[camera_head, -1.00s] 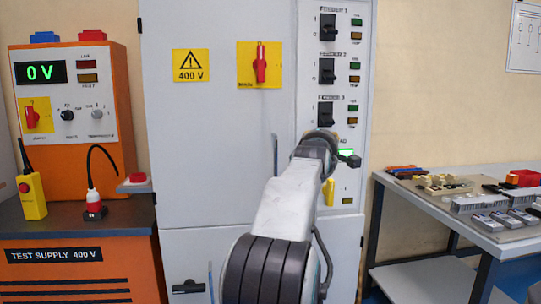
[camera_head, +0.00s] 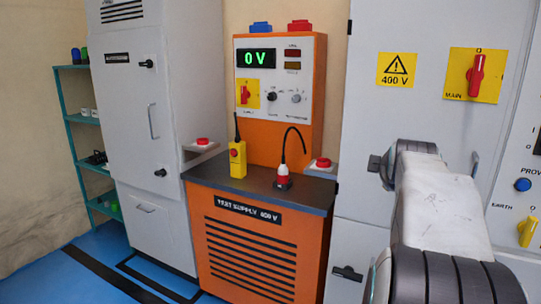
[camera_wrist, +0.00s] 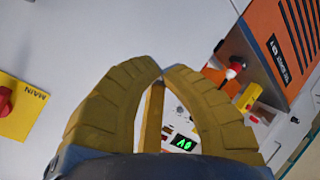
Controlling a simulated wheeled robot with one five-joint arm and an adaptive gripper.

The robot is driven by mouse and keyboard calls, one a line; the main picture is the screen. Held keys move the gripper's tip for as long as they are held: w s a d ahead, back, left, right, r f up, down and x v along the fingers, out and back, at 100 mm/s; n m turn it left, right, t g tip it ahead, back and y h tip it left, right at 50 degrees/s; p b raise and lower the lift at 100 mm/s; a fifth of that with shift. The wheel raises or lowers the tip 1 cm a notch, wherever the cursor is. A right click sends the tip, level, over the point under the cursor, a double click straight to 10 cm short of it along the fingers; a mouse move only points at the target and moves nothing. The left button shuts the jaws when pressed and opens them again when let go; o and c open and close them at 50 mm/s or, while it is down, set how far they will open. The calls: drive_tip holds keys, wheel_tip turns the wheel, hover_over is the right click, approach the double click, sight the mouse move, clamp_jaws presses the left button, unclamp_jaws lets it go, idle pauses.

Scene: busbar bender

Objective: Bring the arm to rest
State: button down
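My gripper (camera_wrist: 162,72) shows in the wrist view with two ribbed yellow fingers curving together. Their tips meet or almost meet, and I see nothing clearly held between them. A narrow yellow strip shows behind the fingers; I cannot tell what it is. In the head view my arm (camera_head: 437,205) rises from the lower right in front of the grey 400 V cabinet (camera_head: 375,120). The fingers are not discernible there. The red MAIN switch (camera_head: 475,75) is on the cabinet, right of and above the arm's far end; its yellow plate (camera_wrist: 22,112) is at the wrist view's left.
The orange test supply (camera_head: 265,245) stands left of my arm, its display (camera_head: 256,57) reading 0 V. A yellow pendant (camera_head: 237,158) and a red-and-white plug (camera_head: 283,178) stand on its dark top. A tall grey cabinet (camera_head: 150,125) and shelf (camera_head: 85,118) are farther left.

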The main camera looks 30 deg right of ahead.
drive_tip(key=a+y+p, duration=0.6)
drive_tip(key=a+p, duration=0.3)
drive_tip(key=a, duration=1.4)
drive_tip(key=s+a+f+g+y+p, duration=0.1)
drive_tip(key=s+a+f+g+p, duration=0.1)
drive_tip(key=s+a, duration=0.5)
drive_tip(key=s+a+f+m+g+y+p, duration=0.1)
drive_tip(key=s+a+f+g+y+p, duration=0.1)
drive_tip(key=s+a+p, duration=0.3)
drive_tip(key=s+a, duration=0.2)
drive_tip(key=a, duration=0.1)
drive_tip(key=shift+f+g+y, duration=0.15)
drive_tip(key=shift+g+y, duration=0.15)
